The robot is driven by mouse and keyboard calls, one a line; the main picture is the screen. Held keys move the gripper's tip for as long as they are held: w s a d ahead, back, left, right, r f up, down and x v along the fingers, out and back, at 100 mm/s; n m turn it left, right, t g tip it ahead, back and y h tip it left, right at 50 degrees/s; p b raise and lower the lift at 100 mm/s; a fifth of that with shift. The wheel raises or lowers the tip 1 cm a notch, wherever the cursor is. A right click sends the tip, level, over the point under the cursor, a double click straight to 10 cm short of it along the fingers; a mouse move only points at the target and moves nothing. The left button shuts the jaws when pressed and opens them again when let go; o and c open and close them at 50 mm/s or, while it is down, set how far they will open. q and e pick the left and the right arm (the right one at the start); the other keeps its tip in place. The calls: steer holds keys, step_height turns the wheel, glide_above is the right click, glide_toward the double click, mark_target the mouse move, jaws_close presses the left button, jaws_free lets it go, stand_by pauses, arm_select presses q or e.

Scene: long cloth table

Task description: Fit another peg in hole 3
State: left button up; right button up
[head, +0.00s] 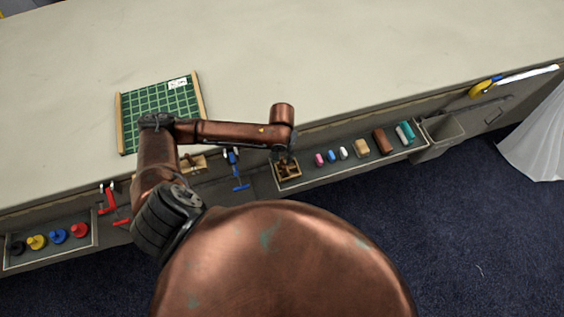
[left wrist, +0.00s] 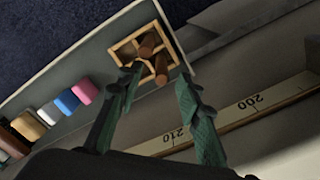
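Brown round pegs (left wrist: 160,68) lie in a small wooden divided box (left wrist: 125,52) in the left wrist view. The box (head: 290,179) also shows in the head view, at the left end of a tray on the table's front side. My left gripper (left wrist: 160,76) is open, its two green fingers apart, with the pegs beyond and between the tips. In the head view the left gripper (head: 286,158) is over the box, small and dark. A wooden block (head: 193,163) near the table edge is partly hidden by my arm; no hole number is readable. My right gripper is out of view.
The tray (head: 352,159) also holds several coloured blocks right of the box. Blue clamps (head: 235,170) and red clamps (head: 109,203) hang at the table edge. A green grid board (head: 160,102) lies on the table. A ruler strip (left wrist: 240,108) runs beside the tray.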

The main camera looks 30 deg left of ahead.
mark_target(281, 161)
arm_select(q)
step_height(281, 161, down, 5)
steer(key=shift+w+a+r+b, duration=0.1)
steer(key=shift+a+b, duration=0.05)
steer(key=shift+b, duration=0.4)
jaws_close()
